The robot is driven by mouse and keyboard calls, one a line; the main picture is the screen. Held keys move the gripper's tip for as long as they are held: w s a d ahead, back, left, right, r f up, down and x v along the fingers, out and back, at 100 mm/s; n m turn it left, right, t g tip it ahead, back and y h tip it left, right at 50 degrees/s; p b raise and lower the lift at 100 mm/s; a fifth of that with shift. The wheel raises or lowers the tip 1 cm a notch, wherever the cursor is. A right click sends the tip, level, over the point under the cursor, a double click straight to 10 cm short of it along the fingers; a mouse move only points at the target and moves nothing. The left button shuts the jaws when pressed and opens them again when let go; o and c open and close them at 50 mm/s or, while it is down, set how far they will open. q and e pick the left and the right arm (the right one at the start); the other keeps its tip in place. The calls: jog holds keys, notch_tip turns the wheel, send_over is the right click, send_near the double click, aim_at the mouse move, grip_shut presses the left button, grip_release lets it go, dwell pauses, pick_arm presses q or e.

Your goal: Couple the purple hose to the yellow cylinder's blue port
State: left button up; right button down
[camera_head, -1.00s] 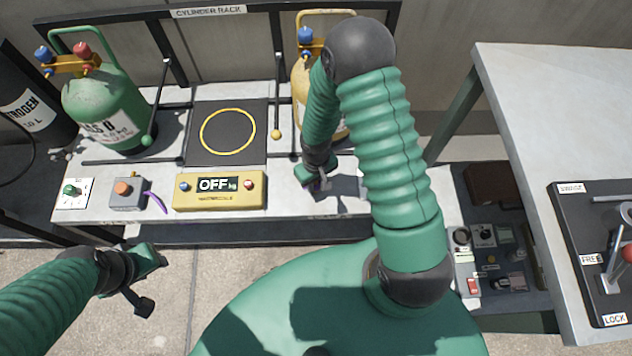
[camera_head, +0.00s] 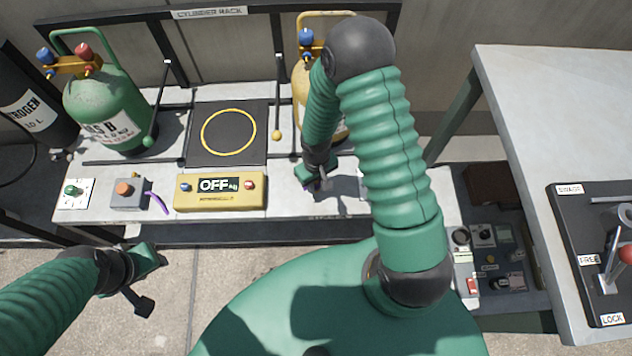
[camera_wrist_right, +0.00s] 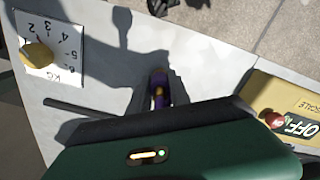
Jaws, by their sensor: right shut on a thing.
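The yellow cylinder (camera_head: 301,88) stands at the back of the bench, partly hidden behind my right arm. Its blue port (camera_head: 305,37) shows at the top left of its valve. My right gripper (camera_head: 317,184) is low over the bench in front of the cylinder, shut on the purple hose. A bit of purple hose (camera_wrist_right: 158,88) shows at the jaws in the right wrist view; most of that end is hidden. Another purple hose length (camera_head: 156,202) curves beside a grey box. My left gripper (camera_head: 150,281) is open and empty, in front of the bench's front edge.
A yellow scale (camera_head: 220,191) reading OFF lies left of my right gripper. A black pad with a yellow ring (camera_head: 228,131) lies behind it. A green cylinder (camera_head: 105,105) stands at left. A side table (camera_head: 560,110) stands at right.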

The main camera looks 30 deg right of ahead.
jog(key=shift+r+p, duration=2.1)
jog(key=shift+r, duration=0.15)
jog(key=c, duration=1.8)
grip_release()
grip_shut()
